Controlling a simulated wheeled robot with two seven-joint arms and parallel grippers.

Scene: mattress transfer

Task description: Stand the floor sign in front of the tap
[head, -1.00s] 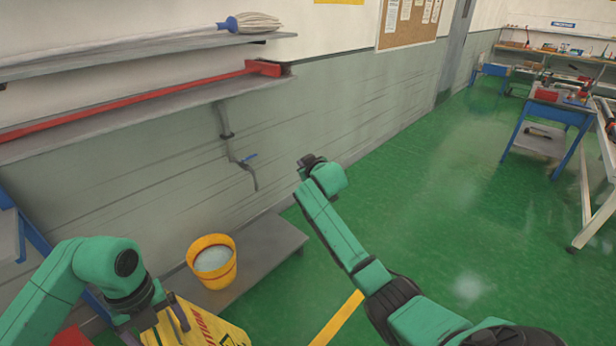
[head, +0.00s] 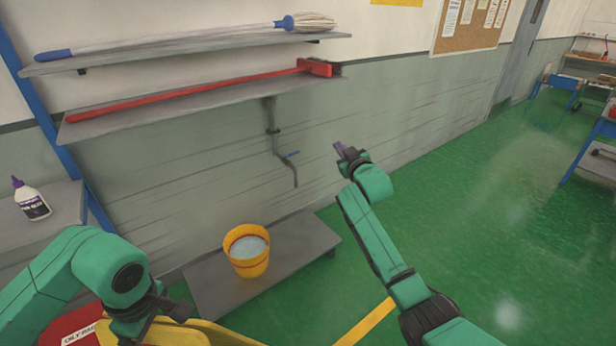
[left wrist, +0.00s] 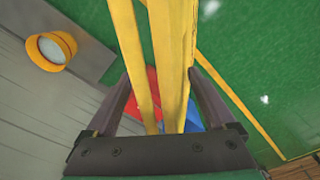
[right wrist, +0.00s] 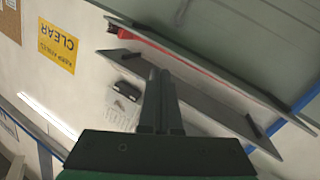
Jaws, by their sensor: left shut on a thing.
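The yellow floor sign (head: 195,334) is at the bottom of the head view, mostly cut off. My left gripper (head: 178,308) is shut on it. In the left wrist view the sign's two yellow panels (left wrist: 173,50) run between the fingers (left wrist: 160,95). My right gripper (head: 345,150) is raised right of the tap in the picture. It looks shut and empty in the right wrist view (right wrist: 160,95).
A yellow bucket (head: 236,262) of pale liquid stands on a low grey platform (head: 212,290) below the tap. Wall shelves hold a mop (head: 180,38) and a red long-handled tool (head: 200,92). A glue bottle (head: 32,203) stands on a left shelf. Green floor (head: 460,210) is open to the right.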

